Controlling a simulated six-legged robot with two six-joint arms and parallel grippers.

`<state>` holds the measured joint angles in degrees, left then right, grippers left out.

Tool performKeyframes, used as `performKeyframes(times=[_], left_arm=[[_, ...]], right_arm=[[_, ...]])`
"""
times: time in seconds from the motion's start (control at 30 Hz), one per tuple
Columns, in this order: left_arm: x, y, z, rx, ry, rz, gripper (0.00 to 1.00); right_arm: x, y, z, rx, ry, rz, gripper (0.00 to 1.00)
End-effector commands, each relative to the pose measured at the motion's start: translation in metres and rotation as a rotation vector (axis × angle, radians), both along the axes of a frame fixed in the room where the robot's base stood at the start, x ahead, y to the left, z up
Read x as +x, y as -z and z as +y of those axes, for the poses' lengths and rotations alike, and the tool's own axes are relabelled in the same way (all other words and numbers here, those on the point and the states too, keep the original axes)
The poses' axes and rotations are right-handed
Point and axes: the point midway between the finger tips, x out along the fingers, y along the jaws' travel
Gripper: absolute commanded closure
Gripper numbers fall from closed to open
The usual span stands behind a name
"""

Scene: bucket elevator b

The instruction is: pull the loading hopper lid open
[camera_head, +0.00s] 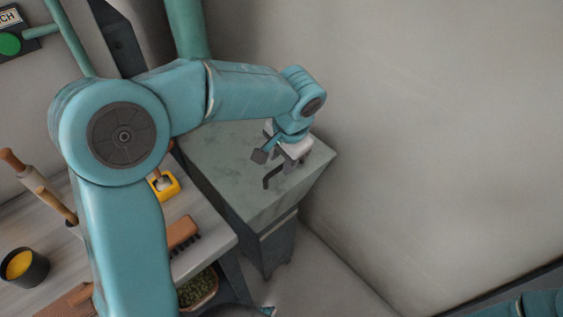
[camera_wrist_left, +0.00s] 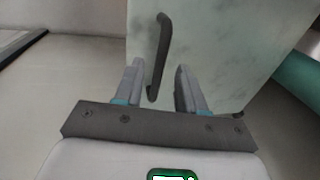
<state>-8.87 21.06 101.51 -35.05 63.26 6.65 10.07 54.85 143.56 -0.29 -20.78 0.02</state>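The loading hopper lid (camera_head: 237,170) is a flat grey-green panel on top of the hopper (camera_head: 273,240), and it looks shut in the head view. It also shows in the left wrist view (camera_wrist_left: 220,45). A dark bar handle (camera_head: 269,178) stands on the lid near its right part. In the left wrist view the handle (camera_wrist_left: 159,57) runs between the two fingers of my left gripper (camera_wrist_left: 158,90). The fingers are apart, with gaps to the handle. In the head view my left gripper (camera_head: 289,168) is above the lid by the handle. My right gripper is not in view.
A workbench at left holds a brush (camera_head: 182,234), a yellow object (camera_head: 164,186), a dark cup (camera_head: 24,267) and wooden-handled tools. A bowl of green bits (camera_head: 198,289) is below the bench edge. A bare wall (camera_head: 450,130) stands at right.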

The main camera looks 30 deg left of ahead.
Motion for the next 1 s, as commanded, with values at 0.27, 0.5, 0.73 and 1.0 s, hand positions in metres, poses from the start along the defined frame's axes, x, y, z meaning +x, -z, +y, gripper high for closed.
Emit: performKeyframes(times=[0.27, 0.5, 0.73, 1.0], left_arm=[[0.003, 0.021, 0.004, 0.0, 0.0, 0.001, 0.6], [0.003, 0.021, 0.004, 0.0, 0.0, 0.0, 0.67], [0.003, 0.021, 0.004, 0.0, 0.0, 0.001, 1.0], [0.0, 0.014, 0.007, -0.014, -0.003, 0.01, 1.0]], right_arm=[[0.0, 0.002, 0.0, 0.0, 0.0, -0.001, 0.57], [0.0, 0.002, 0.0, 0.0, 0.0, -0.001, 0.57], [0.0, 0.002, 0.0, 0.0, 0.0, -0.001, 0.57], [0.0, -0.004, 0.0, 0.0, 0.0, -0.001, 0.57]])
